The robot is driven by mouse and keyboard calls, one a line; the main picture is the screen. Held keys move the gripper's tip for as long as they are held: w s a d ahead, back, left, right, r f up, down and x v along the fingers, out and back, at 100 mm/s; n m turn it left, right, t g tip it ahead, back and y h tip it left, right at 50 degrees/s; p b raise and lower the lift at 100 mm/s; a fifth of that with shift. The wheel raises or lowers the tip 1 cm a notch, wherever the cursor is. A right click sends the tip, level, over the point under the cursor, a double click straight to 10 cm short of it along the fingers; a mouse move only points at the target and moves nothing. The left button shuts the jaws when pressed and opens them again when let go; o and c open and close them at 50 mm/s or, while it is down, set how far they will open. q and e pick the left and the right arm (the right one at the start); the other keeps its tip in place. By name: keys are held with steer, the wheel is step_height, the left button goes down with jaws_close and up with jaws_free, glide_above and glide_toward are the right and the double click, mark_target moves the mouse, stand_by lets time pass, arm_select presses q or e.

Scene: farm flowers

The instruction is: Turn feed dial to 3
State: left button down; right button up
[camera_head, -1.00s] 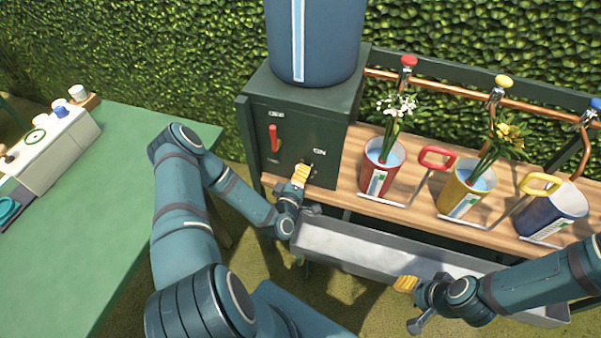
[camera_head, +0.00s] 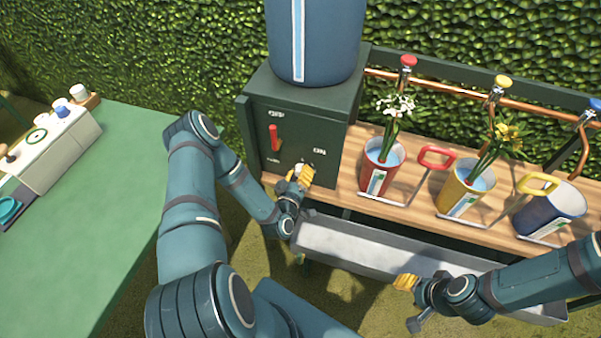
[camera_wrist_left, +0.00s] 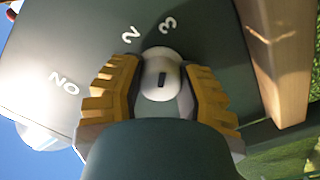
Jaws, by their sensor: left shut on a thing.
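The feed dial (camera_wrist_left: 161,80) is a pale round knob with a short dark mark, on the dark green panel (camera_wrist_left: 70,35). In the left wrist view it sits between the two yellow fingers of my left gripper (camera_wrist_left: 160,72), which is shut on it. The printed 2 and 3 show just above the knob. The mark stands nearly upright in that view; which number it points to, I cannot tell exactly. In the head view my left gripper (camera_head: 301,176) covers the dial. My right gripper (camera_head: 405,282) is near the grey trough, away from the dial; its opening is unclear.
A red lever (camera_head: 274,137) is on the same panel, with a blue tank (camera_head: 330,40) above. Red (camera_head: 376,172), yellow (camera_head: 462,190) and blue (camera_head: 548,212) pots stand on the wooden shelf. A grey trough (camera_head: 340,240) lies below. A green table (camera_head: 110,190) is at left.

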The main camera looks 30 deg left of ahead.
arm_select(q)
steer(key=shift+w+r, duration=0.1)
steer(key=c, duration=0.5)
jaws_free()
steer(key=v, duration=1.2)
steer(key=shift+a, duration=0.1)
